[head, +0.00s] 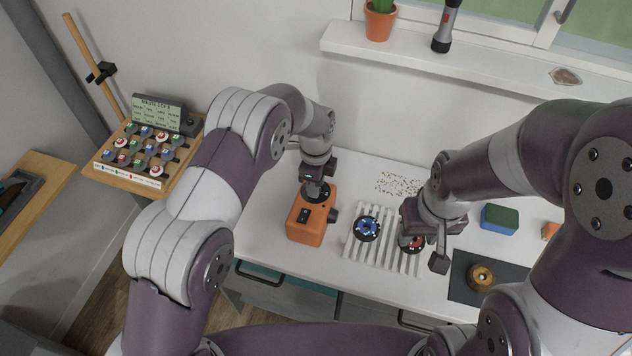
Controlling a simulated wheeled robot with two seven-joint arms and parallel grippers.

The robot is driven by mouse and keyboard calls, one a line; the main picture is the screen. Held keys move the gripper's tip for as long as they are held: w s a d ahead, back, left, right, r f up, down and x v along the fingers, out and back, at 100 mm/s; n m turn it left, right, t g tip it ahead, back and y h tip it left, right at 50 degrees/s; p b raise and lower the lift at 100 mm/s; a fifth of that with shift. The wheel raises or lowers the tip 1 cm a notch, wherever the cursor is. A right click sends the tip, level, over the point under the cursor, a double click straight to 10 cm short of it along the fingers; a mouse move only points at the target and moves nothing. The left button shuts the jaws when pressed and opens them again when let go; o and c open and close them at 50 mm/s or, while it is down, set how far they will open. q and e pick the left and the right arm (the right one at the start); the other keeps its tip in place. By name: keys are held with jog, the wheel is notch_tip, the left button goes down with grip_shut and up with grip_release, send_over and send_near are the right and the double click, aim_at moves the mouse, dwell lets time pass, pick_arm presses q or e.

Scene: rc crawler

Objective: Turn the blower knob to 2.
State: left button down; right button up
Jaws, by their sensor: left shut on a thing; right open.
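The blower is an orange box (304,222) standing upright on the white table, left of the slatted rack. A dark round knob (314,194) sits on its upper face, partly hidden by my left gripper. My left gripper (319,186) comes down from above and is shut on the knob. The knob's pointer and number marks are too small or hidden to read. My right gripper (428,252) is open above the right part of the rack, beside a red-and-black round part, and is apart from the blower.
A white slatted rack (384,240) holds a blue-and-black round part (367,228) and a red-and-black one (411,242). Brown crumbs (398,184) lie behind it. A green-and-blue sponge (500,218) and a dark mat (462,289) with a brass-coloured ring (481,277) lie right.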

pick_arm(q)
jog(key=shift+w+r, duration=0.15)
jog(key=c, duration=1)
grip_release()
jog(key=shift+o, duration=0.8)
notch_tip(320, 180, up, 7)
jog(key=shift+r+b, duration=0.1)
jog(key=shift+b, duration=1.15)
notch_tip(320, 180, up, 5)
jog(key=p, duration=0.4)
jog(key=shift+a+r, duration=0.1)
jog(key=shift+r, duration=0.1)
